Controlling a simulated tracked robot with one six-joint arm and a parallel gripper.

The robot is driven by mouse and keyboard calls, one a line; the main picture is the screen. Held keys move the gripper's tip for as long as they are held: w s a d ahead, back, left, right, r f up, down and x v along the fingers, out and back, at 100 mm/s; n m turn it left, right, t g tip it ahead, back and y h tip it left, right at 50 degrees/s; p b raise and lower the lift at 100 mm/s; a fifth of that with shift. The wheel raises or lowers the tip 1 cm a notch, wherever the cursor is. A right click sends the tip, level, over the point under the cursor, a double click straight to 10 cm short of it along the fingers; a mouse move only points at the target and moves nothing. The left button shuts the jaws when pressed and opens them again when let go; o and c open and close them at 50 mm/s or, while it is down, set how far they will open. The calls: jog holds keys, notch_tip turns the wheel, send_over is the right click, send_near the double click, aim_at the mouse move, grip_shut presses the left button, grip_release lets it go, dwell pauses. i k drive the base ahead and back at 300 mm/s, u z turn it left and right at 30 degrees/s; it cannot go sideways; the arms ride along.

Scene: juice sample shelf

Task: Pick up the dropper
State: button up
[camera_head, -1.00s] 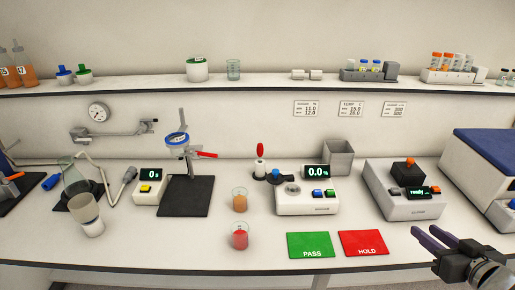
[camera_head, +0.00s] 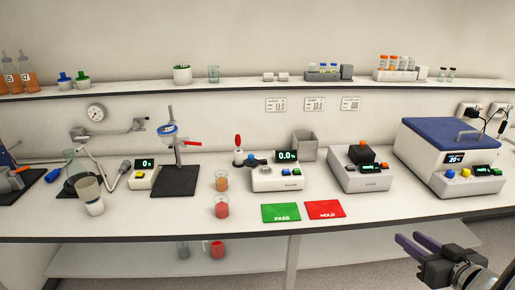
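The dropper (camera_head: 237,141) looks like the slim upright piece with a red bulb on top. It stands in a small holder with a dark base (camera_head: 239,161) on the bench, just left of the white meter reading 0.0. Its lower part is hidden in the holder. My gripper (camera_head: 405,238) is at the lower right, in front of the bench edge and well away from the dropper. Its two purple fingers are apart with nothing between them.
Two beakers, orange (camera_head: 221,181) and red (camera_head: 221,206), stand in front left of the white meter (camera_head: 277,178). The green PASS mat (camera_head: 281,213) and red HOLD mat (camera_head: 325,209) lie bare. A grey instrument (camera_head: 361,170) and blue-lidded bath (camera_head: 455,150) stand right. A shelf runs above.

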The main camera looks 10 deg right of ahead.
aim_at(237, 139)
jog(key=k, duration=0.65)
jog(key=u, duration=0.4)
jog(key=i, duration=0.85)
jog(key=u, duration=0.5)
jog(key=i, duration=1.7)
jog(key=z, duration=0.55)
